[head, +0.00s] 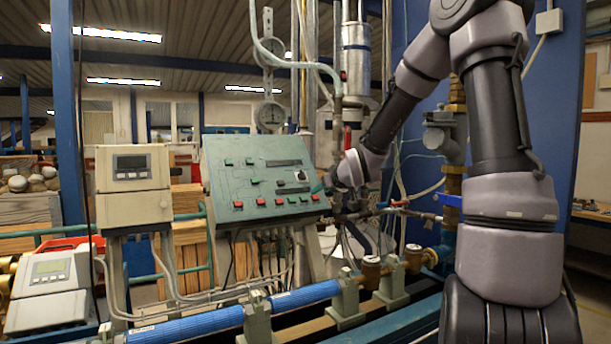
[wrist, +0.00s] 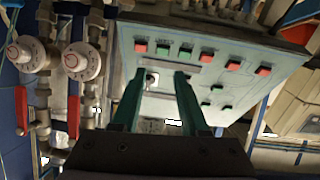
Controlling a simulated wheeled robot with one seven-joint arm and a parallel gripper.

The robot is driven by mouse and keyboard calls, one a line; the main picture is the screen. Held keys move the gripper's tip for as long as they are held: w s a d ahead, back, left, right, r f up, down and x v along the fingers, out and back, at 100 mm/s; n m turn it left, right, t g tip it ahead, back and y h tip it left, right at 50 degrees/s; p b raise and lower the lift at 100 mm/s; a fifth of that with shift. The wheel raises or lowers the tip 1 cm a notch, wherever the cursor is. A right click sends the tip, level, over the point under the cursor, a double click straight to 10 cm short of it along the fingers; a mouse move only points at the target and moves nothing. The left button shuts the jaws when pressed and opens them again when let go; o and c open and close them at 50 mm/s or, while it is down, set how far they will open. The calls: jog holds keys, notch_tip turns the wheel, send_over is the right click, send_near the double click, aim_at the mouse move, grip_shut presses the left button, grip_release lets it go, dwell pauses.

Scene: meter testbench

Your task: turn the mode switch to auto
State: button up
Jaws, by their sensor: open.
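The mode switch (head: 301,176) looks like a small dark knob on the right part of the sloped green control panel (head: 222,163). In the wrist view a small round switch (wrist: 151,80) shows on the panel face, between the two fingertips as seen from the camera. My gripper (head: 321,186) is at the panel's right edge in the head view, close to the switch. Its two green fingers are spread apart in the wrist view (wrist: 158,78), with nothing held. I cannot tell whether a fingertip touches the panel, and the switch's pointer setting is too small to read.
Red and green buttons (head: 261,201) line the panel around the switch. Valves with red handles (wrist: 73,117) and round dials (wrist: 82,62) stand on pipes beside the gripper. A grey meter box (head: 133,184) is left of the panel. A blue pipe (head: 190,328) runs below.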

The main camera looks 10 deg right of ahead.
aim_at(304, 173)
jog(key=w+r+t+y, duration=0.1)
jog(key=w, duration=0.4)
jog(key=w+a+r+t, duration=0.1)
jog(key=w+t, duration=0.1)
jog(key=w, duration=0.4)
jog(key=w+a+t+y, duration=0.1)
jog(key=w, duration=0.4)
jog(key=shift+w+a+r+y, duration=0.1)
jog(key=shift+w+r+y, duration=0.2)
jog(key=shift+w+r, duration=0.1)
jog(key=shift+s, duration=0.1)
grip_shut()
